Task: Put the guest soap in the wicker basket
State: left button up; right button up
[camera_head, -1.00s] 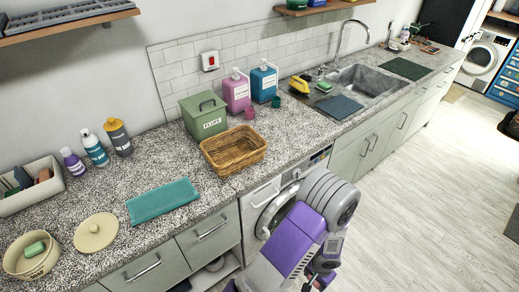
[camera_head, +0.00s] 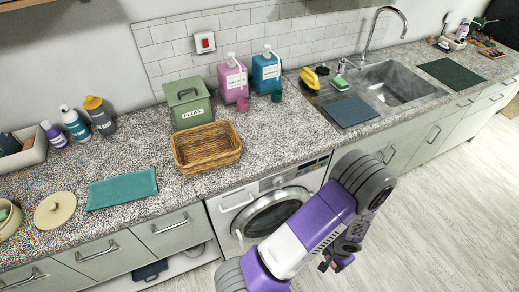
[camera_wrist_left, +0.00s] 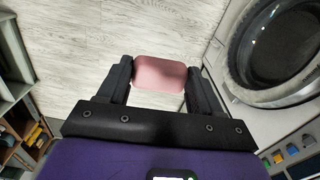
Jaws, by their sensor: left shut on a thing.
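The wicker basket (camera_head: 206,148) stands upright on the speckled counter, in front of the green tin, and looks empty. My left gripper (camera_wrist_left: 163,82) is shut on a pink, rounded bar (camera_wrist_left: 160,70), which appears to be the guest soap. In the left wrist view the bar sits between the two dark fingers, over the pale floor beside the washing machine. In the head view my left arm hangs in front of the counter, right of and below the basket; the bar cannot be made out there. My right gripper is not in view.
A green lidded tin (camera_head: 188,103) stands right behind the basket. Pink (camera_head: 232,82) and blue (camera_head: 266,72) pump bottles stand to its right. A teal cloth (camera_head: 122,189) lies to the left. The washing machine (camera_head: 275,212) is below.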

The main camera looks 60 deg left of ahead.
aim_at(209, 155)
jog(key=u, duration=1.6)
